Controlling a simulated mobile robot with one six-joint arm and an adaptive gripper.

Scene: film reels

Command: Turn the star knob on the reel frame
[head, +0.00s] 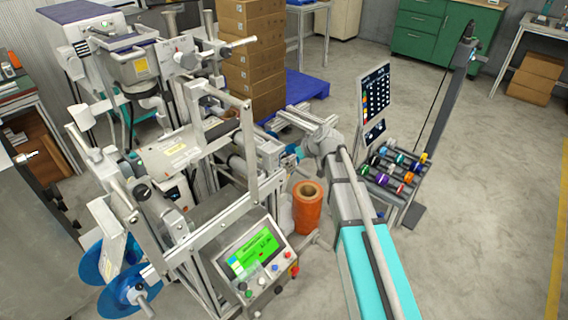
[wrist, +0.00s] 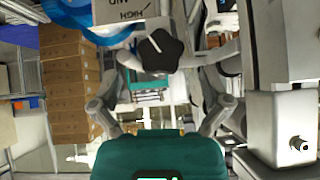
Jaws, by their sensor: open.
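The star knob (wrist: 163,50) is black with a white pointer line and shows at the top middle of the wrist view. A white label plate with the words HIGH and MID, upside down, is beside it. My gripper (wrist: 160,64) is open, with one finger on each side of the knob. I cannot tell whether either finger touches it. In the head view my gripper (head: 296,152) is at the right side of the reel frame (head: 248,150). The knob cannot be made out there, and my arm covers part of that area.
A control panel with a green screen (head: 250,252) juts out at the front of the machine. An orange roll (head: 307,207) stands below my gripper. A rack of coloured rolls (head: 395,170) is to the right. Stacked cartons (head: 252,50) stand behind. Open floor lies at the right.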

